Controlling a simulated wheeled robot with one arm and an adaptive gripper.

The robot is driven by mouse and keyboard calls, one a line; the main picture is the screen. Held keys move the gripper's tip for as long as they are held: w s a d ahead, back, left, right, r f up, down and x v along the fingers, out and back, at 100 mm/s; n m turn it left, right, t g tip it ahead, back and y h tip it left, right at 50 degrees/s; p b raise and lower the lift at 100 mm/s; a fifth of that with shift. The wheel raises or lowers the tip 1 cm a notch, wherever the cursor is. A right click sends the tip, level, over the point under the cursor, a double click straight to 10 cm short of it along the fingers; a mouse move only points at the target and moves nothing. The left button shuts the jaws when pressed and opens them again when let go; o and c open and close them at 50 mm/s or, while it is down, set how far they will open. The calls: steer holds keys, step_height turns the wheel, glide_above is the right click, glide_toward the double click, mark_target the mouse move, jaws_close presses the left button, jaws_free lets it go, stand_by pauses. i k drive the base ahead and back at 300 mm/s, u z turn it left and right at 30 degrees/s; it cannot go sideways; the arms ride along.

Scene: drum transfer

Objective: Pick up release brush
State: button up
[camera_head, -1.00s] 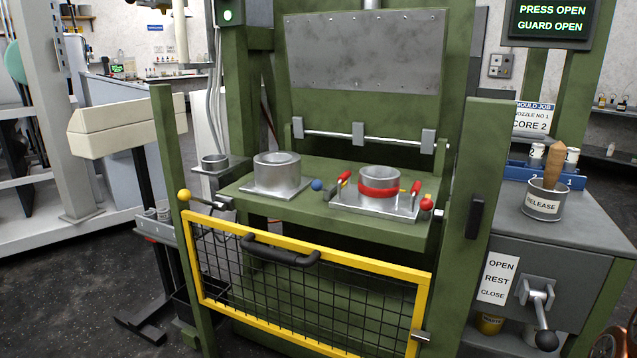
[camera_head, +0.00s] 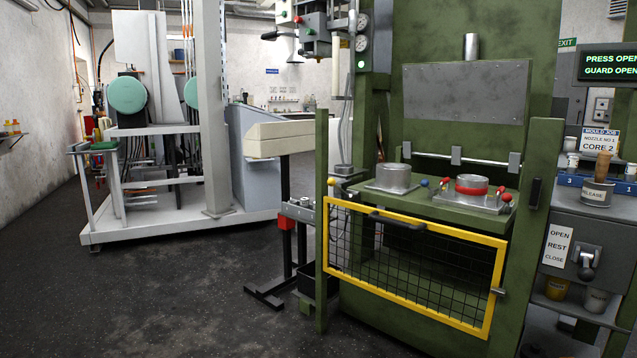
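The release brush (camera_head: 603,167) stands in a grey metal pot labelled RELEASE (camera_head: 596,193) at the right of the view. Only its wooden handle shows above the rim; its bristles are hidden in the pot. The pot sits on a grey cabinet (camera_head: 618,217) to the right of the green press. My gripper does not show in this view.
The green press (camera_head: 448,81) stands open, with two metal moulds on its bed. Its yellow-framed mesh guard (camera_head: 410,268) is lowered in front. A blue rack (camera_head: 566,180) stands behind the pot. A white-grey machine frame stands at the left. Dark floor (camera_head: 160,295) is clear at front left.

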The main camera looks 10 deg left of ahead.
mark_target(603, 161)
steer(key=z, duration=0.85)
steer(key=i, duration=1.8)
steer(key=u, duration=0.95)
